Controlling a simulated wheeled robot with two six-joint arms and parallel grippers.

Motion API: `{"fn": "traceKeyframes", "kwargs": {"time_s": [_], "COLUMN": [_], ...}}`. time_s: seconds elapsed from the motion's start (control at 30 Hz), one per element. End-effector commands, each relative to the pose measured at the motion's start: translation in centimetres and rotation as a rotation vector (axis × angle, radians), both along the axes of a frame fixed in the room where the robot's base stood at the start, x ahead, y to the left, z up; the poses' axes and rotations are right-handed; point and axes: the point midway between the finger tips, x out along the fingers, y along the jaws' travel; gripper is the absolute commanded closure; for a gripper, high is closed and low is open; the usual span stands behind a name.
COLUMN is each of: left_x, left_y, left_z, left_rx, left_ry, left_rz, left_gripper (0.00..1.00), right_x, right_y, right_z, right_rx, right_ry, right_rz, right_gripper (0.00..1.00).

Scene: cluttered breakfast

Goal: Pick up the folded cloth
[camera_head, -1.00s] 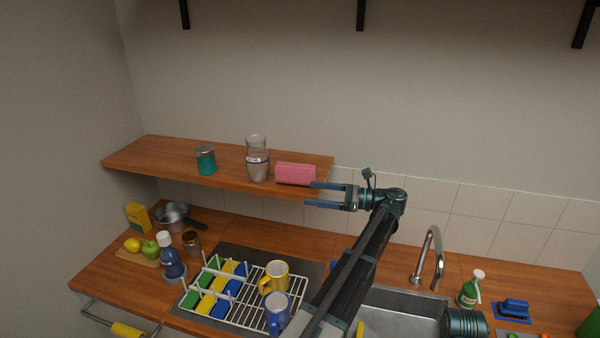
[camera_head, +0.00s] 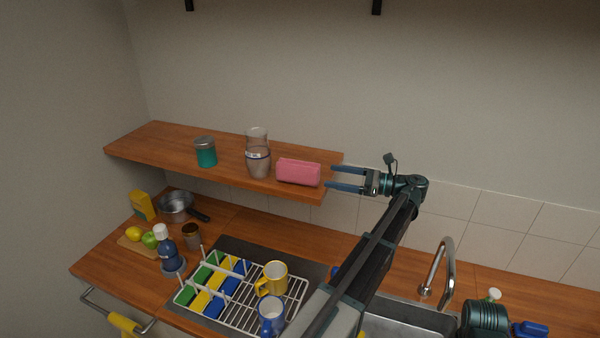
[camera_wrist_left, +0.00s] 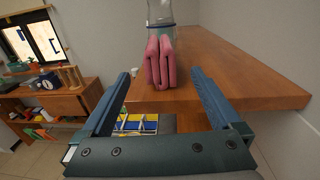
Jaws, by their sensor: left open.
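The folded cloth (camera_head: 298,172) is pink and lies on the wooden shelf (camera_head: 225,171) near its right end. In the left wrist view the cloth (camera_wrist_left: 160,62) shows its folded layers end-on, ahead of the fingers and between their lines. My left gripper (camera_head: 331,179) is open and empty, just right of the cloth and the shelf's right end. In the left wrist view, its two fingers (camera_wrist_left: 160,84) point toward the cloth, apart from it. My right gripper cannot be made out.
A glass jar (camera_head: 257,155) stands close left of the cloth, with a teal canister (camera_head: 205,152) farther left. Below are a dish rack (camera_head: 262,318) with a yellow mug (camera_head: 273,277) and a blue mug (camera_head: 271,316). The tap (camera_head: 440,268) rises at right.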

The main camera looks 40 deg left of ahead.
Motion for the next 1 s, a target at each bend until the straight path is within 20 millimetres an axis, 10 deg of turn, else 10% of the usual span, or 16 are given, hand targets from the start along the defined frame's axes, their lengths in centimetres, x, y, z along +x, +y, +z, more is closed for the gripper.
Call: {"fn": "traceKeyframes", "kwargs": {"time_s": [0.33, 1.0], "left_x": [-2.5, -4.3], "left_y": [5.8, 10.0], "left_z": [0.0, 0.0], "left_rx": [0.000, 0.000], "left_ry": [0.000, 0.000], "left_rz": [0.003, 0.003], "left_gripper": [0.03, 0.03], "right_x": [0.0, 0.0], "right_y": [0.0, 0.0], "right_z": [0.0, 0.0], "right_rx": [0.000, 0.000], "right_ry": [0.000, 0.000], "right_rz": [0.000, 0.000], "right_gripper": [0.33, 0.33]}}
